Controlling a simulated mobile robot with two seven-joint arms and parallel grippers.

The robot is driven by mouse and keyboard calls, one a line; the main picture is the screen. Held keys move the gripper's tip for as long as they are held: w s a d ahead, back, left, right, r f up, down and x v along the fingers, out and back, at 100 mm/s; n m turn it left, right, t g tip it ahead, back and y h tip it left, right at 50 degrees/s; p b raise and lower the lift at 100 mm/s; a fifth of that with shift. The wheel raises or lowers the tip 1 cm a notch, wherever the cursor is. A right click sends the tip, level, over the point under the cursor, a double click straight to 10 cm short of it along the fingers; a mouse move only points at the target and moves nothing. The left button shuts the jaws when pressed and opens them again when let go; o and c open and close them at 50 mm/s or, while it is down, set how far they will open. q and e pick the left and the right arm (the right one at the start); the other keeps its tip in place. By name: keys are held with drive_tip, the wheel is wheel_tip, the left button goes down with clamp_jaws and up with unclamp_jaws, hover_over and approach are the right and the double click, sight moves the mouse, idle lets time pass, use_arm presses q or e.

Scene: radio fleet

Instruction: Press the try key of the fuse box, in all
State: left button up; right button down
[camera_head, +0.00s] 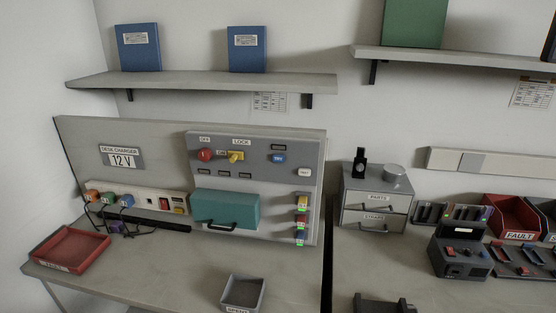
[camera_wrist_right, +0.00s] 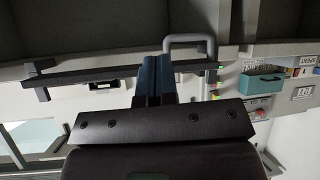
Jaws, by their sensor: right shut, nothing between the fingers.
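The fuse box (camera_head: 256,140) is a grey upright panel on the left desk in the head view. Its blue try key (camera_head: 278,158) sits on the upper right part, under a small dark label. A red knob (camera_head: 205,155), a yellow lock switch (camera_head: 236,156) and a white button (camera_head: 304,172) share that face. My right gripper (camera_wrist_right: 152,62) is shut and empty in the right wrist view, apart from the panel. That view is turned over, with the teal cover (camera_wrist_right: 262,86) at its right; the try key cannot be made out there. My left gripper is in neither view.
A teal cover with a black handle (camera_head: 225,207) is below the knobs. A red tray (camera_head: 68,248) and a small grey tray (camera_head: 243,292) stand on the left desk. A drawer unit (camera_head: 376,200) and a dark device (camera_head: 460,250) stand on the right bench. Shelves hang above.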

drive_tip(key=shift+w, duration=0.1)
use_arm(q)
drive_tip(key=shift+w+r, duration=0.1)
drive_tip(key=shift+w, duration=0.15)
use_arm(e)
drive_tip(key=shift+w+a+r, duration=0.1)
drive_tip(key=shift+w+r, duration=0.3)
drive_tip(key=shift+w, duration=0.05)
